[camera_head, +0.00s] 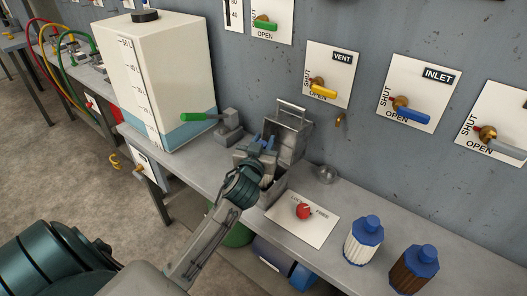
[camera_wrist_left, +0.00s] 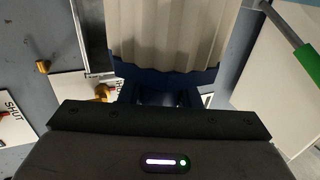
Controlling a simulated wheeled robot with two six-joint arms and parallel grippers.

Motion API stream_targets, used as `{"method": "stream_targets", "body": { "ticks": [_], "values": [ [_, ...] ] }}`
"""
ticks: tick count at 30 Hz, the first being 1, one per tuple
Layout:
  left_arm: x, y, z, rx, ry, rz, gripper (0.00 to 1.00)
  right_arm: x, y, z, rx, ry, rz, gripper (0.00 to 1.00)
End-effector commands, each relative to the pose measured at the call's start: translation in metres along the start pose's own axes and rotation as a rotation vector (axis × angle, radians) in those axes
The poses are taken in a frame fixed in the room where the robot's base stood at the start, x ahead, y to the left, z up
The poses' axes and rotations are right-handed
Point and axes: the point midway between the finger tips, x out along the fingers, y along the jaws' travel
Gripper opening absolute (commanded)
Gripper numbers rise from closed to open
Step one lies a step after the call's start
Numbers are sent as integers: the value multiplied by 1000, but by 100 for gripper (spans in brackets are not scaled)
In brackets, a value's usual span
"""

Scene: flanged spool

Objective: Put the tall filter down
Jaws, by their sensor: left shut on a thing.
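My left gripper (camera_head: 259,150) is shut on a pleated cream filter (camera_wrist_left: 168,35), which fills the top middle of the left wrist view with a dark blue scalloped edge toward the gripper (camera_wrist_left: 168,97). In the head view the gripper is at the open metal box (camera_head: 297,137), and the arm and wrist hide most of what it holds. I cannot tell whether the filter touches the box or the bench. A white filter with a blue cap (camera_head: 363,243) and a brown filter with a blue cap (camera_head: 413,272) stand upright on the bench at the right. My right gripper is not in view.
A plate with a red knob (camera_head: 303,211) lies in front of the box, and a small metal bowl (camera_head: 326,174) is beside it. A large white tank (camera_head: 158,75) and a green-handled lever (camera_head: 200,116) stand to the left. Wall valves line the back.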

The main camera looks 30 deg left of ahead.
Motion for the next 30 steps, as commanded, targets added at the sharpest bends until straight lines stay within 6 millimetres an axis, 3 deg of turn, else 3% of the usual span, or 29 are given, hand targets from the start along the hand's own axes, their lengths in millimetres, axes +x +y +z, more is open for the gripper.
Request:
{"method": "stream_targets", "body": {
  "ticks": [6, 10, 15, 16, 19, 30],
  "values": [
    [0, 0, 30, 0, -3, 1, 0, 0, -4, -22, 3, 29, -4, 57],
    [0, 0, 31, -1, 1, 2, 0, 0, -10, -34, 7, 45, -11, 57],
    [0, 0, 33, -1, 0, 2, 0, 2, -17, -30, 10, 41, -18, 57],
    [0, 0, 33, -1, -1, 1, 34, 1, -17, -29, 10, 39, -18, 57],
    [0, 0, 32, 0, -1, 1, 52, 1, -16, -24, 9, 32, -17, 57],
    [-4, 0, 32, 0, -2, 1, 52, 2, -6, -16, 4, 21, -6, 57]
  ]
}}
